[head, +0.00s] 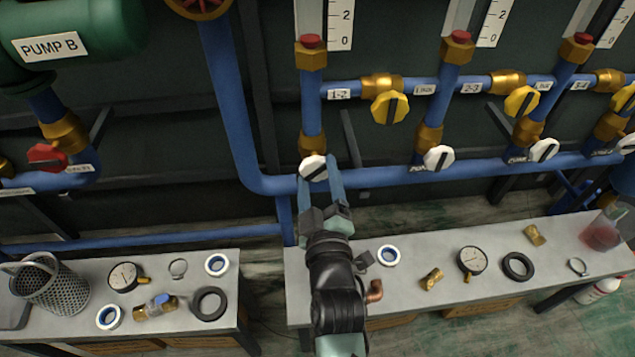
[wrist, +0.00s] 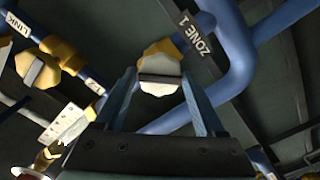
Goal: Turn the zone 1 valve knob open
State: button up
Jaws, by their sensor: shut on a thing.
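The zone 1 valve knob (head: 313,168) is a white, faceted knob with a dark bar across its face. It sits below a brass fitting on a vertical blue pipe. In the wrist view the knob (wrist: 159,72) lies between my fingertips, its bar running roughly side to side. The finger contact is partly hidden in the head view.
Similar white knobs (head: 438,158) and yellow knobs (head: 389,107) line the pipes to the right. A red knob (head: 47,157) is at the left under pump B (head: 75,35). Benches (head: 450,240) below hold gauges, rings, brass fittings and a mesh basket (head: 50,285).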

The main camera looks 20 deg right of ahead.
jog(key=shift+f, duration=0.1)
dwell(0.3)
jog(key=n+b, duration=0.2)
jog(key=n, duration=0.1)
jog(key=shift+n+b, duration=0.3)
jog(key=shift+n, duration=0.6)
jog(key=shift+n+b, duration=0.35)
jog(key=shift+n, duration=1.55)
jog(key=o, duration=1.4)
jog(key=shift+o, duration=0.2)
jog(key=p+v, duration=0.2)
jog(key=v, duration=0.5)
